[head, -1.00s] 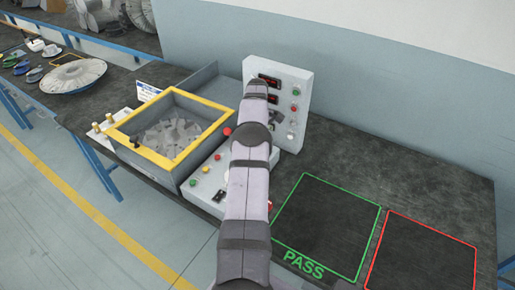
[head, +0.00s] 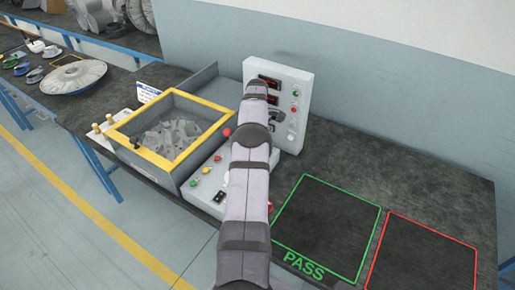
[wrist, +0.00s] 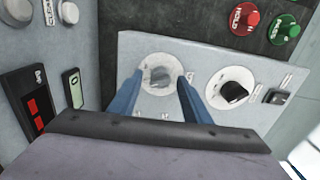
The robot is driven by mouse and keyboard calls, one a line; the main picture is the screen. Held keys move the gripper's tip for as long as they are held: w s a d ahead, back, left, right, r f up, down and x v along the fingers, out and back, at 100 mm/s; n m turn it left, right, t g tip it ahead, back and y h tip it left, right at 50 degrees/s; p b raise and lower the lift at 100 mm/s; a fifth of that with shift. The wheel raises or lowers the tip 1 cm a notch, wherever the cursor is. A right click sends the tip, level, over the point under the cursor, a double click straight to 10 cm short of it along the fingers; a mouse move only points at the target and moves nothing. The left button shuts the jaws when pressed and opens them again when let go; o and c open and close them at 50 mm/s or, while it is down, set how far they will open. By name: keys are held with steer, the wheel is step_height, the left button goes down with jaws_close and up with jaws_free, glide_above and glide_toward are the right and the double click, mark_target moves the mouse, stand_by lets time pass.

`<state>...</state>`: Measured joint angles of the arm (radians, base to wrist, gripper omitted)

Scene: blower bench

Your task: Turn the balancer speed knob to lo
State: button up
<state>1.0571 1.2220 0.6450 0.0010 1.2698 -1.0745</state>
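In the wrist view, a grey knob (wrist: 160,76) on a round white dial sits on a light grey panel (wrist: 200,50). My gripper (wrist: 158,80) has its two blue fingers on either side of this knob, with a small gap seeming to show at each side. A second, black knob (wrist: 233,93) on a white dial sits to the right, clear of the fingers. I cannot read which knob is the balancer speed knob or its markings. In the head view, my arm hides the gripper and part of the control box (head: 207,186).
A red HOLD button (wrist: 244,18) and a green button (wrist: 285,27) are above the dials. A small black switch (wrist: 276,97) is right of the black knob. The upright panel (head: 302,84) stands behind my arm. A yellow-framed box (head: 165,102) holds a fan wheel (head: 172,138).

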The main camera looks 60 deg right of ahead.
steer(key=shift+r+b, duration=0.75)
steer(key=shift+r, duration=2.9)
